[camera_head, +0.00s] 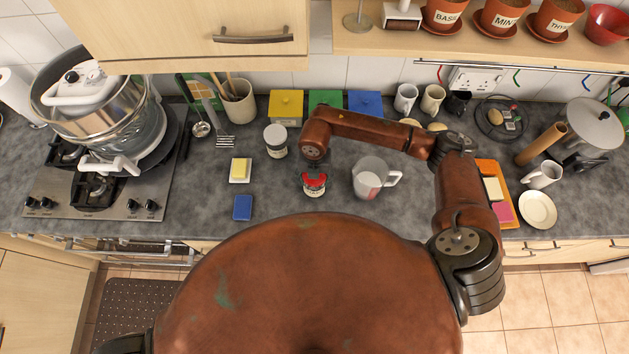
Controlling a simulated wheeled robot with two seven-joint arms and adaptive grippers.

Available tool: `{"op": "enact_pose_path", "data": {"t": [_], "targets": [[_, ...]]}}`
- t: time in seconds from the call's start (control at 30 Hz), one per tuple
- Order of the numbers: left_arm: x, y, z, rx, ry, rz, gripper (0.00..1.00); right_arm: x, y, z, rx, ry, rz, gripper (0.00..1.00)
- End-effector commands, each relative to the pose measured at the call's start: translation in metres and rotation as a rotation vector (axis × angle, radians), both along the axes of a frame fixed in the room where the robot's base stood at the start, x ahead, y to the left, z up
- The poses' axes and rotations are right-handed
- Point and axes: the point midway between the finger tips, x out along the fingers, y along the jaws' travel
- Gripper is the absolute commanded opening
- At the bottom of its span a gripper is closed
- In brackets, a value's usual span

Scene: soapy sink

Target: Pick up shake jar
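A small jar with a red top (314,181) stands on the grey worktop in front of me, left of the clear measuring jug. My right arm reaches in from the right and bends down over it. My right gripper (313,170) is dark, small and right at the jar's top; the wrist partly hides it. I cannot tell whether its fingers touch the jar or are closed. Another jar, white with a pale lid (275,140), stands further back to the left. My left gripper is not in view.
The measuring jug (368,180) stands close to the right of the red-topped jar. A yellow sponge (240,169) and a blue block (243,207) lie to the left. Yellow, green and blue boxes (286,107) line the back. A hob with pots (75,204) is at far left.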

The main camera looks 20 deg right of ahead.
Motion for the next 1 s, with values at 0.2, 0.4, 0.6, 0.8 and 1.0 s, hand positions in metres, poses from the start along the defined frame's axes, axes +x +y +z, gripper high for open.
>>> {"op": "enact_pose_path", "data": {"t": [0.2, 0.4, 0.6, 0.8, 1.0], "targets": [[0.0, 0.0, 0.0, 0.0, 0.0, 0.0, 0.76, 0.0, 0.0, 0.0, 0.001, 0.0, 0.0, 0.33], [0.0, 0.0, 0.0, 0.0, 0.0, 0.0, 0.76, 0.0, 0.0, 0.0, 0.001, 0.0, 0.0, 0.19], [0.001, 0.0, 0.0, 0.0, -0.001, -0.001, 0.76, 0.001, 0.0, 0.001, 0.002, -0.002, 0.0, 0.19], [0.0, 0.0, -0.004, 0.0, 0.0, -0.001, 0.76, 0.001, 0.001, 0.008, 0.001, -0.003, 0.0, 0.19], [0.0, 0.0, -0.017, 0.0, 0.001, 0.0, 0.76, 0.001, 0.001, 0.032, 0.002, -0.006, 0.003, 0.19]]}}
